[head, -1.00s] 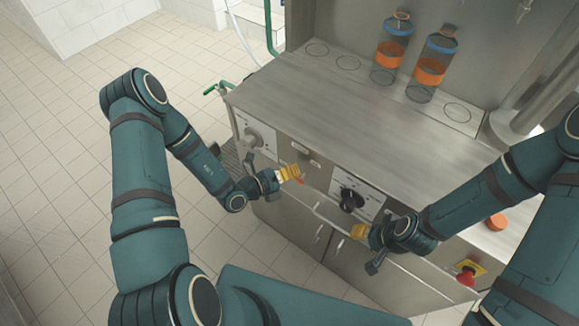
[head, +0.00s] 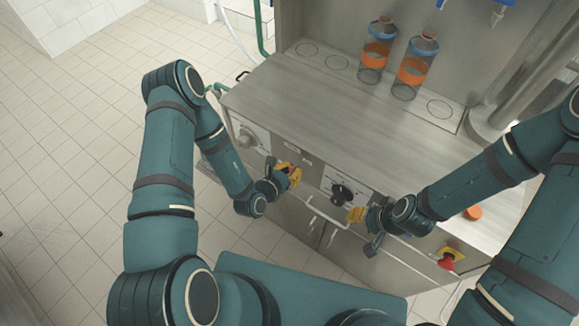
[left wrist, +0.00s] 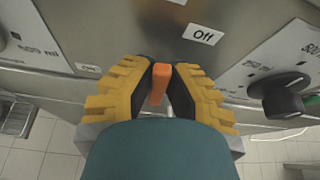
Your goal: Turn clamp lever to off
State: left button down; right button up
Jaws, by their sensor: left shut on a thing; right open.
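The orange clamp lever (left wrist: 160,84) is on the machine's front panel. In the left wrist view it stands between an "On" label (left wrist: 88,69) on the left and an "Off" label (left wrist: 203,36) on the right, a little nearer the "Off" label. My left gripper (head: 291,173), with yellow fingers, is shut on the lever; its fingers (left wrist: 161,86) flank it on both sides. In the head view the lever is mostly hidden by the fingers. My right gripper (head: 357,214) is open and empty, just right of and below the black knob (head: 341,193).
Two bottles with orange bands, one (head: 376,52) left of the other (head: 413,68), stand on the machine's back ledge. A grey dial (head: 246,138) is left on the panel. A red emergency button (head: 447,262) is at the right. The steel top (head: 330,115) is largely clear.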

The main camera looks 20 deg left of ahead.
pick_arm(q)
jog(key=shift+s+d+m+y, duration=0.1)
jog(key=shift+d+m+y, duration=0.2)
jog(key=shift+m, duration=0.1)
jog(key=shift+p, duration=0.3)
jog(key=c, duration=1)
grip_release()
jog(key=shift+o, duration=0.2)
jog(key=v, duration=1.2)
jog(key=shift+d, duration=0.1)
